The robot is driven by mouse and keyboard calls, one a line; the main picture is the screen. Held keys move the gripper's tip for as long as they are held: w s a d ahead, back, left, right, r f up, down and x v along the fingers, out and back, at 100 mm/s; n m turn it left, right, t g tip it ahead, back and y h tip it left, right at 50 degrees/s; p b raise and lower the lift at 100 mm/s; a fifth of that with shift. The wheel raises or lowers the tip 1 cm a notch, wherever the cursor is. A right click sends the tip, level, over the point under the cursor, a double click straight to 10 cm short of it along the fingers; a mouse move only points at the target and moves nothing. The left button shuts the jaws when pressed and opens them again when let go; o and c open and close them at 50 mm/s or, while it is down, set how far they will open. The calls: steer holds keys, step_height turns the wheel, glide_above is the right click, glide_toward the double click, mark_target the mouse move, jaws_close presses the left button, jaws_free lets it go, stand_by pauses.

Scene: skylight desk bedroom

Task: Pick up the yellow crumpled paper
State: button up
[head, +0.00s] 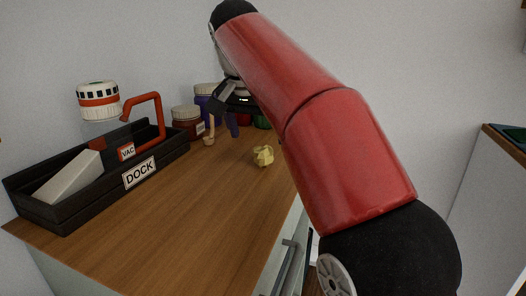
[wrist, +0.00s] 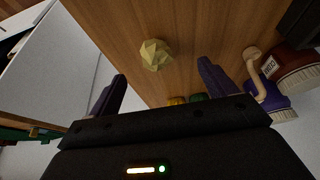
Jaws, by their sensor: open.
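The yellow crumpled paper (head: 263,156) lies on the wooden desktop (head: 205,205), near the desk's right edge. In the wrist view the yellow crumpled paper (wrist: 156,54) lies on the wood beyond my fingertips, roughly midway between them. My gripper (head: 226,112) is above the back of the desk, behind the paper in the head view. In the wrist view my gripper (wrist: 163,76) has its two fingers spread wide with nothing between them. The arm partly hides the area behind the paper.
A black tray labelled DOCK (head: 140,176) stands on the left, with an orange-handled holder (head: 148,97) and a pale block (head: 70,176). Several jars, including a red one (head: 187,118) and a blue one (wrist: 285,107), stand at the back. A wooden stick-like item (head: 210,132) is beside them. The front middle desktop is clear.

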mark_target(263, 145)
steer(key=x, duration=0.6)
steer(key=shift+w+d+r, duration=0.15)
steer(key=shift+d, duration=0.1)
steer(key=shift+c, duration=0.2)
steer(key=c, duration=1)
